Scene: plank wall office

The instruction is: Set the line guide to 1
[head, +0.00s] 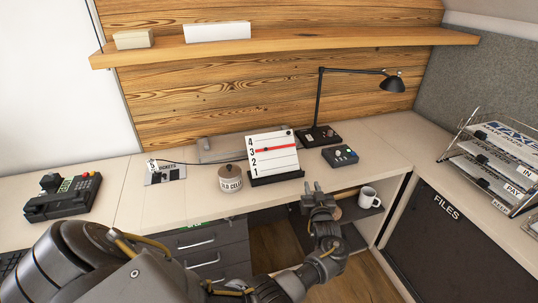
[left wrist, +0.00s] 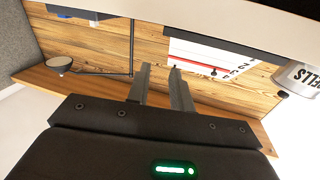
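The line guide (head: 287,163) is a white board leaning on a black stand on the desk. It has numbers 4 to 1 from top to bottom, and its red bar (head: 275,149) lies level with the 3. In the left wrist view the board (left wrist: 205,55) appears upside down beyond the fingers, with the red bar (left wrist: 190,64) across it and a dark knob on it. My left gripper (head: 313,186) is in front of the desk edge, right of and below the board, apart from it. Its fingers (left wrist: 160,67) are parted and empty. My right gripper is not in view.
A labelled tin (head: 231,179) stands left of the board, and shows in the left wrist view (left wrist: 297,77). A black lamp (head: 320,105) and a button box (head: 340,156) stand right of it. A mug (head: 369,197) sits on the shelf below. A phone-like device (head: 62,197) is far left.

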